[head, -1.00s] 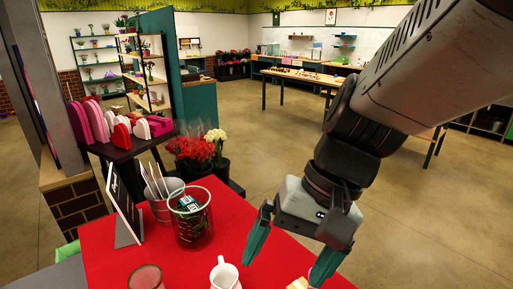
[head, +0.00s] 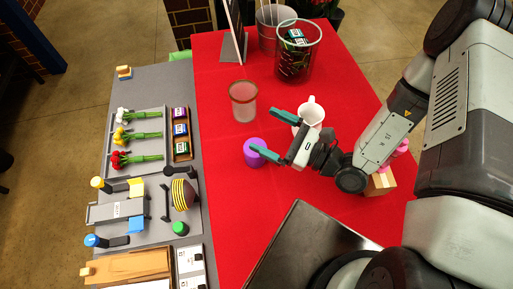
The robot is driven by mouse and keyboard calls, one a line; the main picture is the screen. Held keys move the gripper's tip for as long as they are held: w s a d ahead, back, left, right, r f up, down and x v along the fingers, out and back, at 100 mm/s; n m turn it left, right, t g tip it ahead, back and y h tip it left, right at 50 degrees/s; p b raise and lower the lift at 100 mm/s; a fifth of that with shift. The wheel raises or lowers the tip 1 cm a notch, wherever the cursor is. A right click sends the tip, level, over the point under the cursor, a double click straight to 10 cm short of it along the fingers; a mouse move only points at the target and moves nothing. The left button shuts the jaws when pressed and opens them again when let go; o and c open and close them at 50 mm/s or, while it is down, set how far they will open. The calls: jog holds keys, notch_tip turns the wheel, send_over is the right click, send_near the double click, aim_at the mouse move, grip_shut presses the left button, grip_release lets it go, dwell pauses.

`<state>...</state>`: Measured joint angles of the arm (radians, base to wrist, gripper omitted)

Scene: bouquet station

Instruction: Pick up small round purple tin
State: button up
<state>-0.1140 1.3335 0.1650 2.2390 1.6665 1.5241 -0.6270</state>
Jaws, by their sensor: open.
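The small round purple tin (head: 254,156) stands on the red tabletop (head: 225,215), left of the white pitcher. My gripper (head: 269,133) is open, with its teal fingers pointing left. The nearer finger overlaps the tin's top right in the head view; the other finger lies above and to the right of it in the picture. I cannot tell whether the finger touches the tin or is above it.
A white pitcher (head: 311,112) stands close behind my gripper. A frosted glass (head: 243,104) and a wire basket (head: 297,57) stand farther back. A dark tray (head: 305,245) lies at the front. A grey side table (head: 150,90) holds flowers and tools.

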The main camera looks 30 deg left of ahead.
aim_at(263, 162)
jog(key=s+f+m+t, duration=0.1)
jog(key=f, duration=0.2)
jog(key=f+m+t, duration=0.2)
jog(key=s+f+m+t+h, duration=0.1)
jog(key=f+m, duration=0.1)
jog(key=f, duration=0.1)
jog(key=shift+s+a+f+t, duration=0.1)
jog(key=shift+s+f+t, duration=0.2)
jog(key=shift+f+t, duration=0.1)
jog(key=shift+w+a, duration=0.2)
jog(key=shift+a, duration=1)
jog(key=shift+w+a, duration=0.2)
jog(key=shift+a, duration=1)
jog(key=shift+c, duration=0.3)
jog(key=c, duration=1)
jog(key=shift+r, duration=0.1)
jog(key=shift+c, duration=0.3)
